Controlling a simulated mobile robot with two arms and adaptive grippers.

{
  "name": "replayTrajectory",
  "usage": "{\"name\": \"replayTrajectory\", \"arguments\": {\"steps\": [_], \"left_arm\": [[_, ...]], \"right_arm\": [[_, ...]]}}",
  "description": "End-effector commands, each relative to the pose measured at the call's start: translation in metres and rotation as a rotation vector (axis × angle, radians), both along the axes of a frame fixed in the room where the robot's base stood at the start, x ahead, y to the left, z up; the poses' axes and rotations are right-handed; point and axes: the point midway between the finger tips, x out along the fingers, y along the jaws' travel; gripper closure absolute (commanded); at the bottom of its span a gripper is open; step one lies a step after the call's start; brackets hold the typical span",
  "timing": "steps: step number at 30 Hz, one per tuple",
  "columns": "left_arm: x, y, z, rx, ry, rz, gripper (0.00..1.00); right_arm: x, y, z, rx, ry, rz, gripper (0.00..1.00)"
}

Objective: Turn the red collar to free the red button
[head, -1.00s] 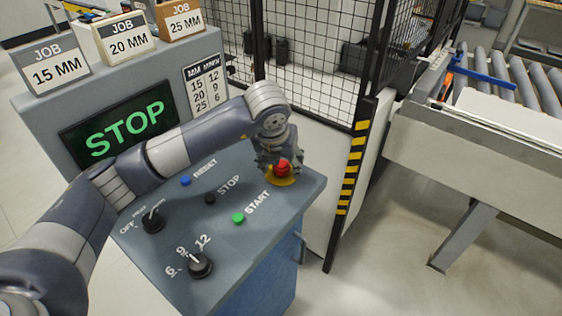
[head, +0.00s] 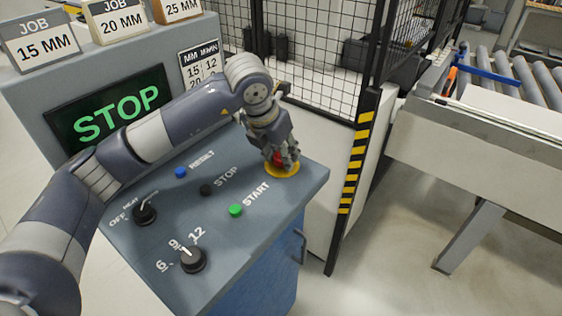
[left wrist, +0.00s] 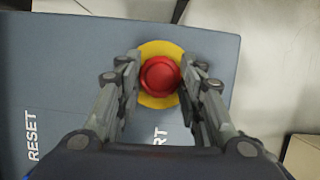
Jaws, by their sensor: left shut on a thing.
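The red button (left wrist: 158,77) sits inside the red collar (left wrist: 175,88) on a round yellow plate (left wrist: 160,48) in the left wrist view. In the head view the yellow plate (head: 283,172) is at the right end of the console's sloping top, with only a bit of red (head: 278,158) showing behind the fingers. My left gripper (head: 280,160) reaches down over it. Its two fingers (left wrist: 160,80) are on opposite sides of the red collar and shut on it. My right gripper is in neither view.
The console top (head: 225,240) carries a blue reset button (head: 181,172), a black stop button (head: 206,190), a green start button (head: 236,210) and two black knobs. A screen (head: 110,110) reads STOP. A mesh fence with a striped post (head: 356,160) stands to the right.

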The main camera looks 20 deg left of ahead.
Motion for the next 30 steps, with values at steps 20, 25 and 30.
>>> {"name": "replayTrajectory", "arguments": {"steps": [20, 25, 30], "left_arm": [[0.000, 0.001, -0.001, 0.000, 0.002, -0.252, 0.89], [0.000, 0.001, -0.001, 0.000, 0.003, -0.252, 0.89], [0.000, 0.002, -0.001, 0.001, 0.004, -0.252, 0.60]], "right_arm": [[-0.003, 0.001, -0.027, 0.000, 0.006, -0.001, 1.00], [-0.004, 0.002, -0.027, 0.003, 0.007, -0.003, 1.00], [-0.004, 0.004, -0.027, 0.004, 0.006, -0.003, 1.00]]}}
